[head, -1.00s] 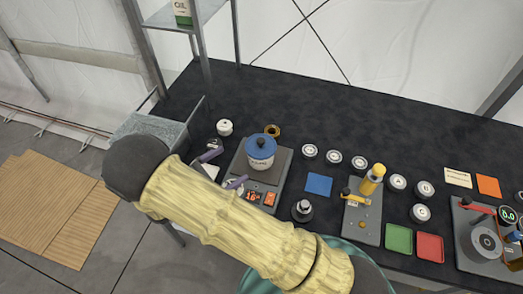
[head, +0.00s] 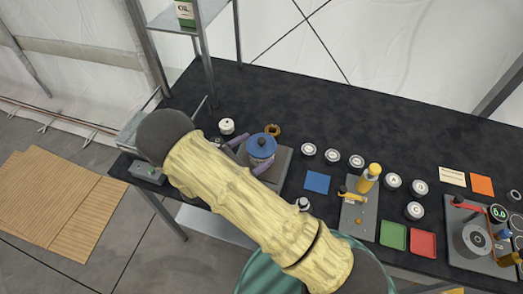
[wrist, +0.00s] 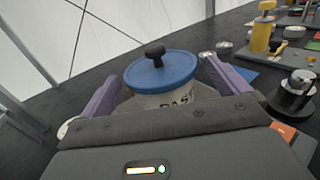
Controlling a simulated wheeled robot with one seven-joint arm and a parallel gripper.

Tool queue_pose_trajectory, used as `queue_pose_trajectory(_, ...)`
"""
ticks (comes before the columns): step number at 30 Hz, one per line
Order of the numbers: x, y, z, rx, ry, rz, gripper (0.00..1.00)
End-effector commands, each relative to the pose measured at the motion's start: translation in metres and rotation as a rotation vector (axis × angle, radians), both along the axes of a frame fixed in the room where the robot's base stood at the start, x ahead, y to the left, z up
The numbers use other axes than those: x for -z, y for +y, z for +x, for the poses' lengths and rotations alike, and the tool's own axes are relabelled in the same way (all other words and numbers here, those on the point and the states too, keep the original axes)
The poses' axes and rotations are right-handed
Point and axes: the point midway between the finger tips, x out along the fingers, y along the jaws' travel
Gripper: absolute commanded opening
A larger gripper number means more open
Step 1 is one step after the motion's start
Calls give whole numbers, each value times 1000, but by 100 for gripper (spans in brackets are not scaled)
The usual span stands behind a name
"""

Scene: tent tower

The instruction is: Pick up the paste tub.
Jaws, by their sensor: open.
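The paste tub is a white tub with a blue lid and dark knob; it stands on a grey scale in the head view (head: 261,150). In the wrist view the tub (wrist: 163,80) is straight ahead, upright, with part of its lettering showing. My gripper (wrist: 165,90) is open, its two purple fingers on either side of the tub. Whether the fingers touch the tub I cannot tell.
The grey scale (head: 281,168) is partly hidden by my arm. A small white pot (head: 227,126) and a brass ring (head: 273,130) are close behind the tub. Several round tins and a blue square (head: 317,182) lie to the right. The back of the black table is clear.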

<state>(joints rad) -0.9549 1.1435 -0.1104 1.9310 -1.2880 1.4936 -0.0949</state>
Motion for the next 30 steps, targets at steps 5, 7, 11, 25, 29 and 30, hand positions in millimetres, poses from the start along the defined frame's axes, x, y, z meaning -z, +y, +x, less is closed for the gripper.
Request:
queue_pose_trajectory(5, -2, -19, 13, 2, 1, -1, 100)
queue_pose_trajectory(7, -1, -20, 14, 0, 0, 0, 100)
queue_pose_trajectory(11, 0, -20, 15, -1, -1, 1, 100)
queue_pose_trajectory(25, -1, -20, 14, -1, -1, 1, 80)
queue_pose_trajectory(29, -1, -20, 14, -1, -1, 1, 55)
queue_pose_trajectory(30, -1, -20, 15, -1, -3, 0, 55)
